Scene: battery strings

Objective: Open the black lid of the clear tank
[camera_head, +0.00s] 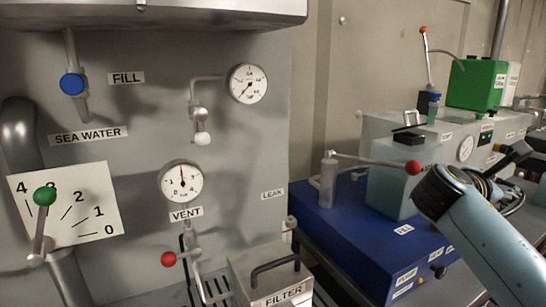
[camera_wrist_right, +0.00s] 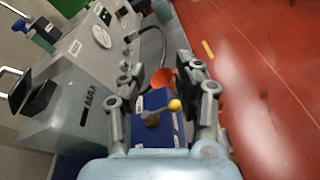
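My left gripper is not in view.
A red-knobbed lever (camera_head: 413,168) crosses in front of the tank, above the blue unit (camera_head: 345,230). A grey unit with a gauge (camera_head: 466,148) and a green box (camera_head: 476,84) stand behind. Red floor (camera_wrist_right: 265,90) is clear at right.

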